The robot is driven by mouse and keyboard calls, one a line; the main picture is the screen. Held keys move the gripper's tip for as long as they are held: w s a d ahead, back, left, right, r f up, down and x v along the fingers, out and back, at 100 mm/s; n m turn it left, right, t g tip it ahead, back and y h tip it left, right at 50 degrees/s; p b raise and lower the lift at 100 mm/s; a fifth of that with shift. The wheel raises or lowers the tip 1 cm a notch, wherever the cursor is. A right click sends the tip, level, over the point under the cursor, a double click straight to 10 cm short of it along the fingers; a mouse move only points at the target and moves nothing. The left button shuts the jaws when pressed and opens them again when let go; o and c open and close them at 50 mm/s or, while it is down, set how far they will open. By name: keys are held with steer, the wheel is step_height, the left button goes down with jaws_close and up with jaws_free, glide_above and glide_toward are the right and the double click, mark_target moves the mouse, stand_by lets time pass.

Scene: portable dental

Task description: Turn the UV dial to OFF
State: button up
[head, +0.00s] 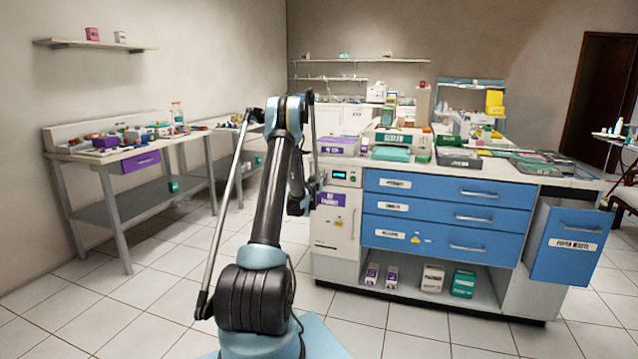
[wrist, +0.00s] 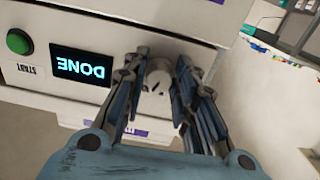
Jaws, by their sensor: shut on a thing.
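The dial's pointer and any position labels cannot be read. The display (wrist: 82,66) beside it reads DONE, upside down in this view. In the head view the UV chamber (head: 331,230) stands at the left end of the counter. There my arm hides the dial and most of the gripper.
A green button (wrist: 19,41) marked START is beyond the display on the same panel. Blue drawers (head: 447,205) adjoin the chamber on the right in the head view. The tiled floor (head: 150,295) left of my arm is clear.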

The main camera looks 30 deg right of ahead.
steer(key=shift+w, duration=0.1)
steer(key=n, duration=0.7)
steer(key=shift+n, duration=0.4)
steer(key=n, duration=0.4)
steer(key=shift+r, duration=0.1)
steer(key=shift+a+n, duration=0.1)
steer(key=shift+n, duration=1.8)
steer(key=o, duration=1.1)
